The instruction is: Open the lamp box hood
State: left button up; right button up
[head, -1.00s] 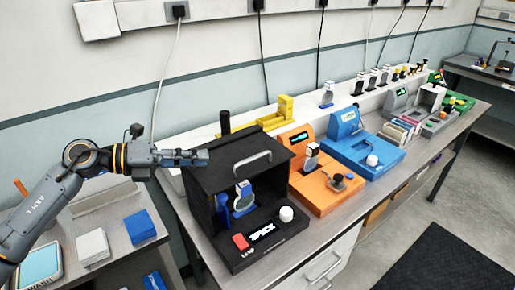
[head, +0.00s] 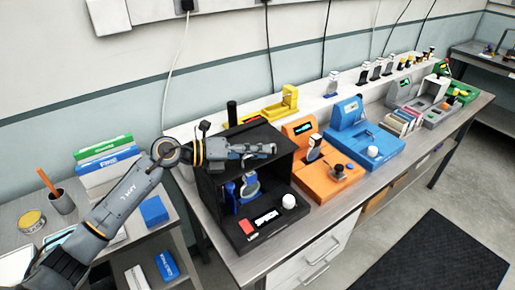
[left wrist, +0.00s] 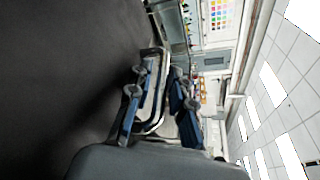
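The black lamp box (head: 212,195) stands on the bench with its hood (head: 286,160) down. A blue lamp stand with a round lens (head: 249,187) shows through its open front. My left gripper (head: 268,149) is over the hood's top and hides the hood handle in the head view. In the left wrist view, my left gripper (left wrist: 162,70) has its two blue fingers apart. The grey hood handle (left wrist: 161,90) shows between them; I cannot tell whether they touch it. The dark hood surface fills the left of that view. My right gripper is not in view.
An orange module (head: 325,182) and a blue module (head: 365,150) stand to the right of the box. A yellow holder (head: 283,103) is behind it. A side table at left holds a blue block (head: 154,210) and a pencil cup (head: 61,202).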

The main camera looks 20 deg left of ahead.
pick_arm(q)
grip_shut()
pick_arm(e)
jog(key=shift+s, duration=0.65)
pick_arm(q)
jog(key=shift+r, duration=0.15)
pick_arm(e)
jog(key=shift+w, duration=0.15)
